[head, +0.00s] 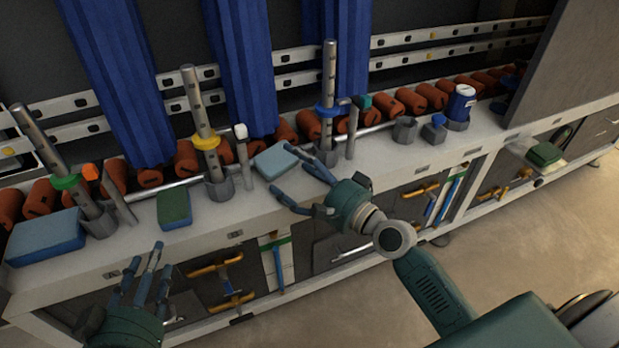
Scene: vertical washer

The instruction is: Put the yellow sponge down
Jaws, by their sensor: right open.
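I see no clearly yellow sponge. A pale blue sponge (275,160) lies on the light counter (330,192), just left of my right gripper's fingertips. My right gripper (288,178) is open above the counter, with its fingers spread and nothing visible between them. A green sponge (174,207) lies on the counter further left, and a larger blue sponge (46,237) lies at the far left. My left gripper (147,268) is in front of the counter at the lower left, with its fingers extended apart and empty.
Upright metal posts with a green (66,181), a yellow (206,142) and a blue collar (328,111) stand along the counter. A blue can (460,103) stands at right. Another green sponge (544,153) sits further right. Front counter stretches are clear.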

